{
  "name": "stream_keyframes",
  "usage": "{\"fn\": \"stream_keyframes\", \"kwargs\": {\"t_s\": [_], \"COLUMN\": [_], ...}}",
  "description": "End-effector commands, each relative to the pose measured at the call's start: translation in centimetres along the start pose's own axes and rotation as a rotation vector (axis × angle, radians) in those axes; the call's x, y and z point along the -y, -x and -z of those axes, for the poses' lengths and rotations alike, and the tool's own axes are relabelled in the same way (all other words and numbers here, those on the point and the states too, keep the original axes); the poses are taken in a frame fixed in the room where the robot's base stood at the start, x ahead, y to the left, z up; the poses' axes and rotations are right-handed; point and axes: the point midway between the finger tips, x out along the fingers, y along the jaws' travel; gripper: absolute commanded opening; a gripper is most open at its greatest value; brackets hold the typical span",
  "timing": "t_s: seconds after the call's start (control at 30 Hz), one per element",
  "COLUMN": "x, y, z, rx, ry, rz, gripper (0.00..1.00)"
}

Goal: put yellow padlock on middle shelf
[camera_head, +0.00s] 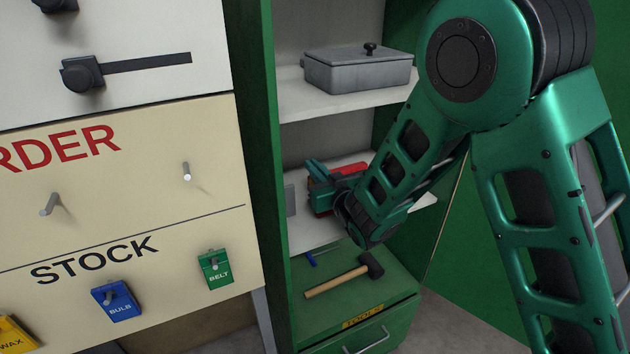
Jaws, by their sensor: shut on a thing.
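My gripper (318,188) reaches into the green cabinet, at the middle shelf (304,232). This shelf is white and lies between the upper shelf and the cabinet floor. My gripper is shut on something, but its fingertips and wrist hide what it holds. I cannot make out a yellow padlock anywhere in view. A red thing (352,169) shows just behind my gripper, on or above the middle shelf. I cannot tell whether my gripper touches the shelf or the red thing.
A grey lidded box (355,75) stands on the upper shelf (345,104). A hammer (340,281) and a small blue thing (311,259) lie below the middle shelf. A grey thing (290,200) is at the shelf's left. A cream panel (110,200) with pegs and tags stands left.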

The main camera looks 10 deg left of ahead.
Motion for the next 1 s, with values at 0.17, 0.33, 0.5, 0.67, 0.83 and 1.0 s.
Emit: {"fn": "stream_keyframes", "kwargs": {"t_s": [0.17,0.33,0.5,0.67,0.83,1.0], "x": [-0.1,-0.1,-0.1,-0.1,-0.1,-0.1], "y": [-0.1,-0.1,-0.1,-0.1,-0.1,-0.1], "z": [-2.6,-3.4,-3.4,-3.6,-3.7,-3.7], "rx": [0.003,0.0,-0.001,0.0,0.001,0.001], "ry": [0.002,0.0,0.0,0.0,0.0,0.0], "rz": [0.001,0.001,0.001,0.001,0.002,0.001], "gripper": [0.0,0.0,0.0,0.0,0.24,0.24]}}
